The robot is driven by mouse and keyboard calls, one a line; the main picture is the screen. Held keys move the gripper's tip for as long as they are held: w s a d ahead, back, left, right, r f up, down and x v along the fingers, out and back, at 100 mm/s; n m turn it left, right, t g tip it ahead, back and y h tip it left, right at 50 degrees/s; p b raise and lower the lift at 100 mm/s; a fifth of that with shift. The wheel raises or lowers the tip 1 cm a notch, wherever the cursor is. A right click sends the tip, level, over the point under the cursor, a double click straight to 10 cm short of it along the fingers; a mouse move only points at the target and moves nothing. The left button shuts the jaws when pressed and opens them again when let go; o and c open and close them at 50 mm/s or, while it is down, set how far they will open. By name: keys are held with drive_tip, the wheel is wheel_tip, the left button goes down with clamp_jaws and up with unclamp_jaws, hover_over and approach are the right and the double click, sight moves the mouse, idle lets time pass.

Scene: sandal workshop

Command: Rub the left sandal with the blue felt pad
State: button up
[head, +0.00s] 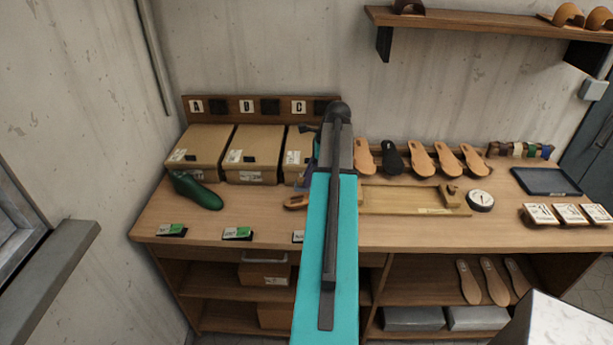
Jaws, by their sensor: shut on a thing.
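My arm (330,235) reaches up the middle of the picture and blocks the view behind it. My gripper is hidden behind it, so I cannot see what it holds. A small dark and bluish part shows just left of the arm, too covered to tell. A brown sole-shaped piece (296,202) lies on the bench left of the arm, its right end hidden; it may be a sandal. I cannot make out the blue felt pad.
Boxes (255,153) line the back left of the bench (255,212), a green shoe form (197,191) before them. Several soles (420,158), a wooden tray (408,199), a round dial (480,201) and a dark blue mat (546,181) lie right. A shelf (480,25) hangs above.

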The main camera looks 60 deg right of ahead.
drive_tip(key=shift+s+d+f, duration=0.2)
drive_tip(key=shift+s+d, duration=0.2)
drive_tip(key=shift+s, duration=0.3)
drive_tip(key=shift+w, duration=0.1)
drive_tip(key=shift+w+a, duration=0.6)
drive_tip(key=shift+w, duration=0.35)
drive_tip(key=shift+s+d+f, duration=0.15)
drive_tip(key=shift+s+d, duration=0.15)
drive_tip(key=shift+s, duration=0.25)
drive_tip(key=shift+s+d+f, duration=0.1)
drive_tip(key=shift+s+d, duration=0.2)
drive_tip(key=shift+s, duration=0.2)
drive_tip(key=shift+w+a, duration=0.1)
drive_tip(key=shift+w, duration=0.05)
drive_tip(key=shift+w+a+r, duration=0.1)
drive_tip(key=shift+w+a, duration=0.4)
drive_tip(key=shift+w, duration=0.4)
drive_tip(key=shift+s, duration=0.1)
drive_tip(key=shift+s+d+f, duration=0.15)
drive_tip(key=shift+s+d, duration=0.15)
drive_tip(key=shift+s, duration=0.2)
drive_tip(key=shift+s+d+f, duration=0.15)
drive_tip(key=shift+s+d, duration=0.15)
drive_tip(key=shift+s, duration=0.15)
